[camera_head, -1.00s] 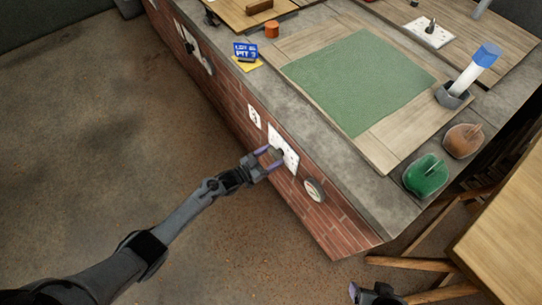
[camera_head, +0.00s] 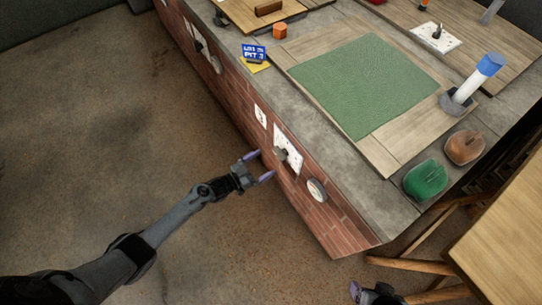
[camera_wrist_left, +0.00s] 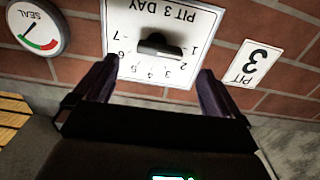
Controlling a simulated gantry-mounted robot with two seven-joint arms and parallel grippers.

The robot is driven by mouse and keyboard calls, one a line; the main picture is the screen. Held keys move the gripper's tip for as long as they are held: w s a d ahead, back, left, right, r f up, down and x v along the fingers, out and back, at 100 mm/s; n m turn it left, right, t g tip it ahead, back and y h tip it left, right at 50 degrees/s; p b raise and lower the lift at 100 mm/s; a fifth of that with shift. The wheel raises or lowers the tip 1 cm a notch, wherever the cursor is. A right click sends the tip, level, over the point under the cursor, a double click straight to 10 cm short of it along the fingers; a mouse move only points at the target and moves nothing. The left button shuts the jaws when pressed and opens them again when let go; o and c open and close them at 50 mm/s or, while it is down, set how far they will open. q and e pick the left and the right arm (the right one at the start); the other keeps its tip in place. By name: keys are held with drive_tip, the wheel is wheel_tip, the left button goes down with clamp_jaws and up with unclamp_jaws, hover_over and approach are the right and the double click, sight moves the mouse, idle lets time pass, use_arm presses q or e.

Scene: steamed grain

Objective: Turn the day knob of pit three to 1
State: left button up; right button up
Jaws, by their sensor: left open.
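The day knob of pit three (camera_head: 281,154) is a dark grey bar knob on a white dial plate (camera_head: 291,142) on the brick side wall. In the left wrist view the plate reads "PIT 3 DAY", upside down, with numbers from 1 to 7. There the knob (camera_wrist_left: 160,47) lies nearly level, with its right end beside the 1. My left gripper (camera_head: 261,166) is open and empty, a short way out from the knob, its fingers apart on either side. My right gripper (camera_head: 374,293) shows only partly at the bottom edge; its jaws are unclear.
A round SEAL gauge (camera_wrist_left: 38,27) is on the wall beside the dial, and a "PIT 3" plate (camera_wrist_left: 250,64) is on the other side. The counter (camera_head: 335,137) above holds a green cloth (camera_head: 365,80). The floor left of the wall is open.

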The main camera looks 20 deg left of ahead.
use_arm(q)
drive_tip(key=p+v, duration=0.1)
drive_tip(key=v, duration=0.3)
drive_tip(key=shift+s+a, duration=0.2)
drive_tip(key=shift+s, duration=0.05)
